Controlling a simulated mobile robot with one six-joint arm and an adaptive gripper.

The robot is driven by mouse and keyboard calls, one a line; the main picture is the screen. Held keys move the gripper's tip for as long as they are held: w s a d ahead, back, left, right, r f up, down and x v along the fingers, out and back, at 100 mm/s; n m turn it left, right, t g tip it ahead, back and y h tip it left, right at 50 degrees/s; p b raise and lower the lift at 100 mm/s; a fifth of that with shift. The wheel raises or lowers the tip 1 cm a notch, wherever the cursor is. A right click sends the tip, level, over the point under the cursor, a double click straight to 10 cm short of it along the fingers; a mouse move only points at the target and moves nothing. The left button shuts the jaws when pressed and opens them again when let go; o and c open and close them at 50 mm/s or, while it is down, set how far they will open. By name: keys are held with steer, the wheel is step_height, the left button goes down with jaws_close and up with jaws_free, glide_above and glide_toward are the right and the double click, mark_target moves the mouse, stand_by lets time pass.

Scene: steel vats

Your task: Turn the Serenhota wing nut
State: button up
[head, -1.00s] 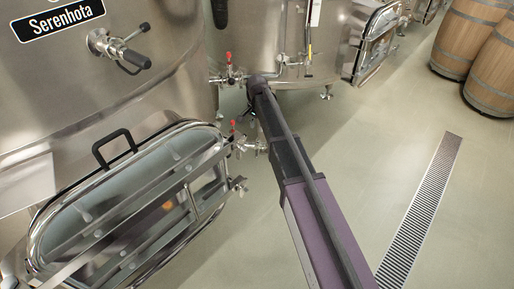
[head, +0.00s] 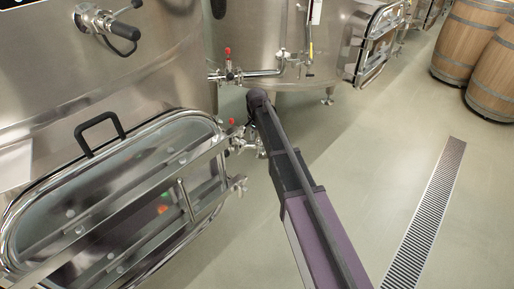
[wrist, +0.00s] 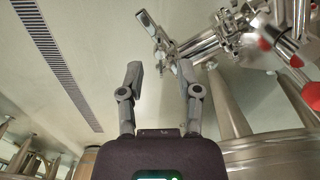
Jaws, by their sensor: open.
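The Serenhota vat (head: 160,70) fills the left of the head view, with only a sliver of its black name plate at the top edge. Its oval hatch (head: 120,190) is closed. A small metal wing nut (head: 238,184) shows at the right end of the hatch's crossbar, left of my arm. In the wrist view, a winged chrome piece (wrist: 152,30) lies beyond the fingertips; I cannot tell for sure whether it is the wing nut. My gripper (wrist: 159,70) is open, with nothing between its fingers. In the head view it is mostly hidden at the arm's far end.
Red-handled valves stand close by, one above (head: 228,64) and one beside my arm's end; they also show at right in the wrist view (wrist: 278,54). A second vat (head: 270,30) stands behind. A floor drain (head: 428,210) and wooden barrels (head: 495,65) are right. Floor between is clear.

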mark_target(257, 144)
steer(key=shift+f+b, duration=1.15)
steer(key=shift+f, duration=0.3)
jaws_close()
